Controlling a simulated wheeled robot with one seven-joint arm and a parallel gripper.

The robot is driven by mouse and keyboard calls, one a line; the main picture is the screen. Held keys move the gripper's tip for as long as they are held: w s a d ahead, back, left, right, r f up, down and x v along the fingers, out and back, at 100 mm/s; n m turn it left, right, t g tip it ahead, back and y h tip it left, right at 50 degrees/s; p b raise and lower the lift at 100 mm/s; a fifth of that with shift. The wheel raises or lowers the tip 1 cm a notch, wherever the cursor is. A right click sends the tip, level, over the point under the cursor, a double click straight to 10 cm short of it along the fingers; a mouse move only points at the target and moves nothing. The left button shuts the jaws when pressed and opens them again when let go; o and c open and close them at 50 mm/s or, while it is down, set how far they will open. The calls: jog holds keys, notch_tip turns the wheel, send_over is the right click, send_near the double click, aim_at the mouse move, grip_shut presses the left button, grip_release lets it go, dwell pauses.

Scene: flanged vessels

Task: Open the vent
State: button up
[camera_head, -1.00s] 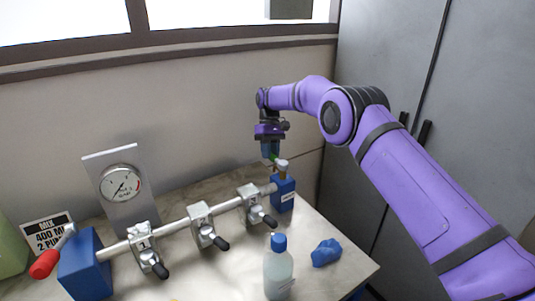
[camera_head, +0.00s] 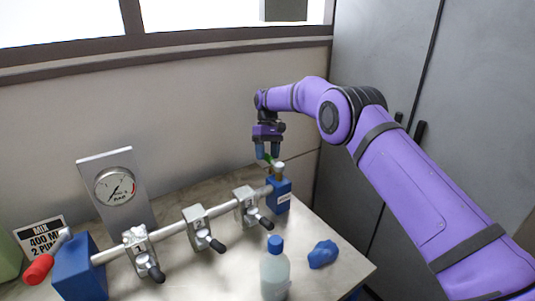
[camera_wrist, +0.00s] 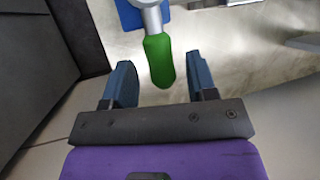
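The vent valve (camera_head: 279,169) sits on top of the blue end block (camera_head: 279,196) at the right end of the pipe. Its green lever handle (camera_wrist: 158,60) points toward my gripper in the wrist view; in the head view only a bit of green (camera_head: 268,159) shows. My gripper (camera_head: 268,154) is open and points down just above and beside the valve. In the wrist view its two blue fingers stand apart on either side of the handle's free end, with gaps on both sides. I cannot tell how far the handle lies below the fingertips.
Several clamp-like valves with black handles line the pipe (camera_head: 171,230). A gauge (camera_head: 115,187) stands behind, and a red-handled lever (camera_head: 40,268) is at left. Wall and grey cabinet bound the back and right.

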aim_at(268, 157)
jog(key=shift+r, duration=0.1)
notch_tip(268, 157, up, 3)
jog(key=shift+s+r, duration=0.1)
jog(key=shift+r, duration=0.1)
jog(key=s+d, duration=0.2)
jog(key=s, duration=0.5)
jog(key=s+d+r, duration=0.1)
jog(key=s+d, duration=0.2)
jog(key=s, duration=0.5)
jog(key=shift+r, duration=0.2)
jog(key=s+d+r+m+t, duration=0.25)
jog(key=s+d+r, duration=0.25)
jog(key=d+r, duration=0.45)
jog(key=s+d+r+m+t, duration=0.1)
jog(key=s+d+r+t, duration=0.2)
jog(key=s+d+r, duration=0.45)
jog(key=s+d+r+m+t, duration=0.2)
jog(key=s+d, duration=0.5)
jog(key=s, duration=0.3)
jog(key=s+d+r+m+t, duration=0.2)
jog(key=s+d+t, duration=0.1)
jog(key=s+d, duration=0.4)
jog(key=shift+s+d+r, duration=0.2)
jog(key=shift+s+r, duration=0.1)
jog(key=shift+s, duration=1.4)
